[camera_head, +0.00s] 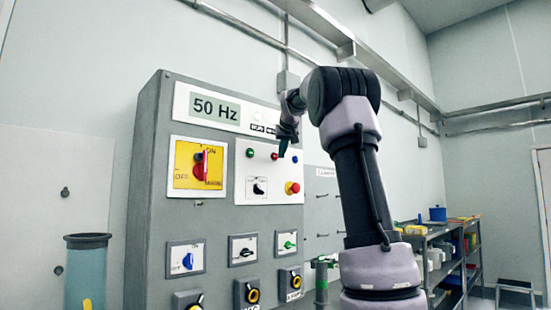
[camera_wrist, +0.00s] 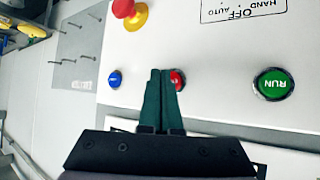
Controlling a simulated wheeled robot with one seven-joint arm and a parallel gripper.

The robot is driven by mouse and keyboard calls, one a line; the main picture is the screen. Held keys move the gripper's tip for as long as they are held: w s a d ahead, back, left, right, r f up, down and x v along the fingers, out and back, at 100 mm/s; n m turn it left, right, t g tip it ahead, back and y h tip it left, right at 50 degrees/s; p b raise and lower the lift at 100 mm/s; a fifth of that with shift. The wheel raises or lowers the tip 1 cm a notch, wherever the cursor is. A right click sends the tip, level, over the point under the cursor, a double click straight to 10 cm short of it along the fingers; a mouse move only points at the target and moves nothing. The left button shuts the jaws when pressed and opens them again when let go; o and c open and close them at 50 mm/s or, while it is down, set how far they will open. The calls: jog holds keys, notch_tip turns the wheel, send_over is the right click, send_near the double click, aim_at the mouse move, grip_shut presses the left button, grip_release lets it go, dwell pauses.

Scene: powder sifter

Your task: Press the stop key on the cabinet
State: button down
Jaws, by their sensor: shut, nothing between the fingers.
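The grey cabinet (camera_head: 150,150) carries a white panel with a green button (camera_head: 250,153), a small red button (camera_head: 274,156) and a blue button (camera_head: 295,159) in a row. In the wrist view, which is upside down, the green one (camera_wrist: 273,84) reads RUN. The red button (camera_wrist: 179,80) is partly hidden behind my fingers, and no lettering on it is readable. My gripper (camera_head: 283,150) is shut and empty. Its fingertips (camera_wrist: 167,72) overlap the left part of the red button in the wrist view; I cannot tell whether they touch it.
A red mushroom button on a yellow base (camera_head: 292,188) and a selector switch (camera_head: 259,188) sit below the row. A yellow plate with a red rotary handle (camera_head: 200,168) is to the left. A display (camera_head: 215,107) reads 50 Hz. A shelf (camera_head: 440,245) stands at the right.

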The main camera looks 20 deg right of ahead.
jog(key=shift+w, duration=0.15)
jog(key=shift+w+a, duration=0.1)
jog(key=shift+w, duration=0.15)
jog(key=shift+w+a, duration=0.2)
jog(key=shift+w, duration=0.2)
dwell(0.9)
jog(key=shift+s, duration=0.1)
jog(key=shift+s+d, duration=0.3)
jog(key=shift+s, duration=0.4)
jog(key=shift+s, duration=0.1)
jog(key=shift+s+d, duration=0.3)
jog(key=shift+s, duration=0.45)
jog(key=shift+s+d, duration=0.25)
jog(key=shift+s, duration=0.5)
jog(key=shift+s+d, duration=0.3)
jog(key=shift+s, duration=0.45)
